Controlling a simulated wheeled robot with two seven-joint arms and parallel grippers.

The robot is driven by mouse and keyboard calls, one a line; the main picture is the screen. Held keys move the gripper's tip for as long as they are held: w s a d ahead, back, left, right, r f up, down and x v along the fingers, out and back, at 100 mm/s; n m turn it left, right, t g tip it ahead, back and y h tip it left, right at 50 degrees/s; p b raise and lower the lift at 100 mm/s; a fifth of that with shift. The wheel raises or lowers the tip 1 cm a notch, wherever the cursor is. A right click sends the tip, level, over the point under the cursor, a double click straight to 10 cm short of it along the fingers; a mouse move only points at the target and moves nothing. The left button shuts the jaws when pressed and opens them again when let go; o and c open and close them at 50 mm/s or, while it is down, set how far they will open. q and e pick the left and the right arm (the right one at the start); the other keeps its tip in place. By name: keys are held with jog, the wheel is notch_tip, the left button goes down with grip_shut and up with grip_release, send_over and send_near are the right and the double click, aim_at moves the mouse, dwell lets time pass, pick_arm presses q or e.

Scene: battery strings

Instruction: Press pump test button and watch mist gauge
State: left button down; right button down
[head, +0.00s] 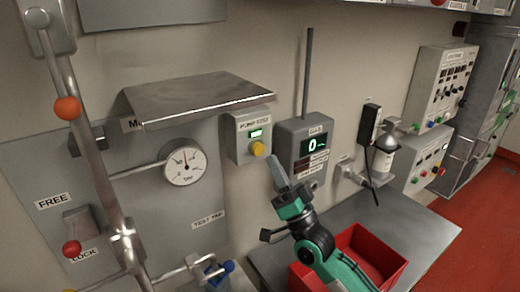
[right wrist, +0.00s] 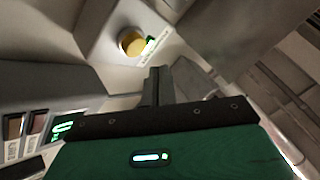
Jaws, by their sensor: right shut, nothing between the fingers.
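The pump test box (head: 245,136) is a pale box on the wall with a lit green display and a round yellow button (head: 257,149). The button also shows in the right wrist view (right wrist: 131,43), beyond my fingertips. The mist gauge (head: 185,166) is a round white dial on the grey panel, left of the box; its needle points roughly upward. My right gripper (head: 276,168) is shut and empty, its fingertips just below and right of the yellow button. Whether they touch it I cannot tell. My left gripper is not in view.
A grey meter (head: 304,150) with a green display hangs close behind my right gripper. A metal shelf (head: 197,98) juts out above the gauge. A red bin (head: 378,252) sits on the grey bench (head: 428,228) below.

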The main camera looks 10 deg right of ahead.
jog(key=s, duration=0.1)
jog(key=s+d, duration=0.1)
jog(key=shift+s, duration=0.4)
